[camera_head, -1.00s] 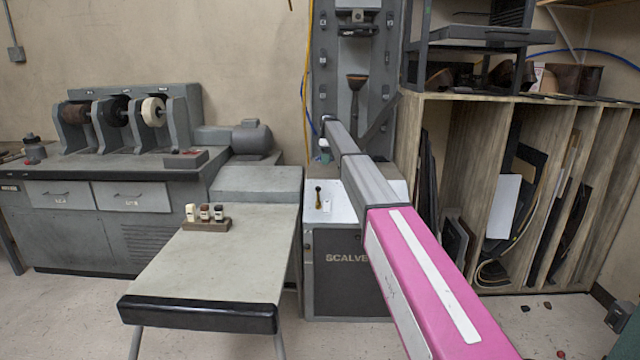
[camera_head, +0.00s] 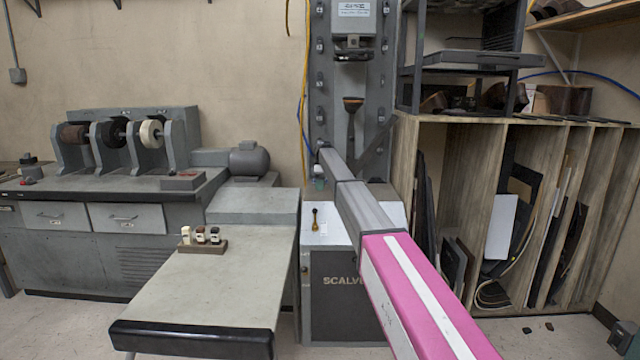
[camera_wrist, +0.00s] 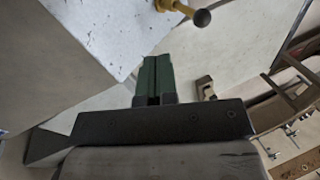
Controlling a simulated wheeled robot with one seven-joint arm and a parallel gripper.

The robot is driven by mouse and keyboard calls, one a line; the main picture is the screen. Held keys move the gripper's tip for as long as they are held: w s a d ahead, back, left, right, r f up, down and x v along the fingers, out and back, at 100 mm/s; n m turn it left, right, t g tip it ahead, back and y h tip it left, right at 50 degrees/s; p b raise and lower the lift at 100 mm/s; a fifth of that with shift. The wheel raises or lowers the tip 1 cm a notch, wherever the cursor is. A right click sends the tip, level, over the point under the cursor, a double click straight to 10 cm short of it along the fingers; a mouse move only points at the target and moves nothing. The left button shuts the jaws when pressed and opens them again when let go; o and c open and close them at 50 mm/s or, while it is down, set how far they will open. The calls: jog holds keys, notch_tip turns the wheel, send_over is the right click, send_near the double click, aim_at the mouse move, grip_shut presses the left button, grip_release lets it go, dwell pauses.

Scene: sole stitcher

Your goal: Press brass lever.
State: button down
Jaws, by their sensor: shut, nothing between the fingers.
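My gripper (camera_wrist: 153,62) has green fingers that are shut together and empty. Its fingertips are apart from the lever in that picture. In the head view my arm reaches over the machine, just right of the lever, and mostly hides the gripper.
A grey side table (camera_head: 205,285) with small bottles (camera_head: 201,236) stands left of the machine. A polishing bench (camera_head: 110,215) is behind it. A wooden rack (camera_head: 478,180) stands on the right, close to my arm. The machine's tall column (camera_head: 350,80) rises behind the lever.

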send_near(315, 218)
jog(key=w+f, duration=0.3)
jog(key=shift+s+f, duration=0.2)
jog(key=shift+s, duration=0.5)
jog(key=shift+s+f, duration=0.2)
jog(key=shift+s, duration=0.5)
jog(key=shift+s, duration=0.1)
